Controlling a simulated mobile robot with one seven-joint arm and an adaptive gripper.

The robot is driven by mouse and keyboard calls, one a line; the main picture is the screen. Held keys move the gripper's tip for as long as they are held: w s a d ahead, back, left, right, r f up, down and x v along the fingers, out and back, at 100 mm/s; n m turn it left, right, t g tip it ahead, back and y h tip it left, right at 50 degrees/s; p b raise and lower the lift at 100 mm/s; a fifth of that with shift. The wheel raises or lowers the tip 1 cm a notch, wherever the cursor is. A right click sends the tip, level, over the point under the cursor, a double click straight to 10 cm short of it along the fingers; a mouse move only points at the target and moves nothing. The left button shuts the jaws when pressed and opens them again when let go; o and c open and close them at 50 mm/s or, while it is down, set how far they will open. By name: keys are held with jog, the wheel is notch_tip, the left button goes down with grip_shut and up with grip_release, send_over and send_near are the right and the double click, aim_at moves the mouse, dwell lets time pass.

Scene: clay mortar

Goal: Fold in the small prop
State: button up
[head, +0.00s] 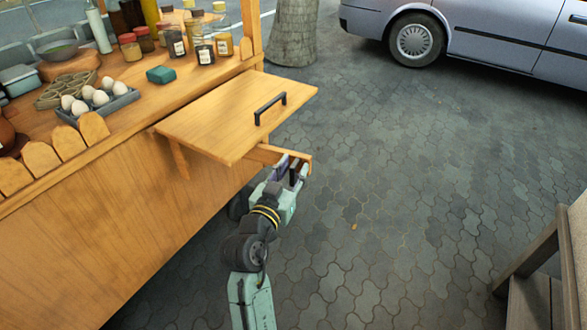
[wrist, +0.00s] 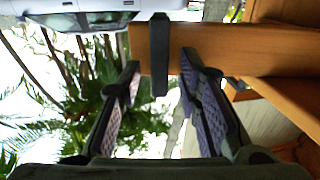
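The small prop (head: 268,152) is a wooden bar sticking out from under the wooden flap (head: 225,115) at the stall's side. In the wrist view the prop (wrist: 225,48) crosses the upper right, with an upright black handle (wrist: 160,55) at its end. My gripper (head: 289,169) is at the prop's outer end, below the flap's near right corner. In the wrist view my gripper (wrist: 163,75) is open, with one purple-padded finger on each side of the handle. A gap shows on both sides of the handle. The prop's inner end is hidden under the flap.
The flap carries a black handle (head: 270,107) and stands out level. Another wooden support (head: 180,160) hangs below its left side. The stall counter (head: 130,75) holds jars and an egg tray (head: 98,103). Wooden furniture (head: 545,265) stands at lower right. The paving (head: 400,190) between is clear.

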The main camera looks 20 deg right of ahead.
grip_shut()
dwell(0.7)
